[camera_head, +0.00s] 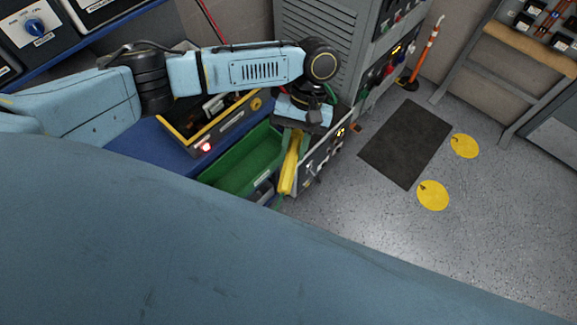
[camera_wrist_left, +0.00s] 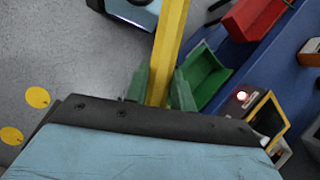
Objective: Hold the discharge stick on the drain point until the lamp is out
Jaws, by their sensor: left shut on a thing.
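My left gripper (camera_head: 295,128) is shut on a yellow stick (camera_head: 288,172), which I take for the discharge stick. It points down past the right end of the green bin. In the left wrist view the stick (camera_wrist_left: 168,45) runs up between the green fingers (camera_wrist_left: 160,90) and out of the frame, so its tip is hidden there. A small red-white lamp (camera_head: 205,147) glows on the yellow-edged box; it is also lit in the left wrist view (camera_wrist_left: 241,96). I cannot make out the drain point or any contact with it. My right gripper is not in view.
The green bin (camera_head: 236,182) and yellow-edged box (camera_head: 183,135) sit on the blue bench (camera_head: 150,140). A red bin (camera_wrist_left: 258,14) shows in the wrist view. A grey cabinet (camera_head: 318,40) stands behind my arm. The floor right of the bench has a dark mat (camera_head: 405,143) and yellow discs (camera_head: 433,195).

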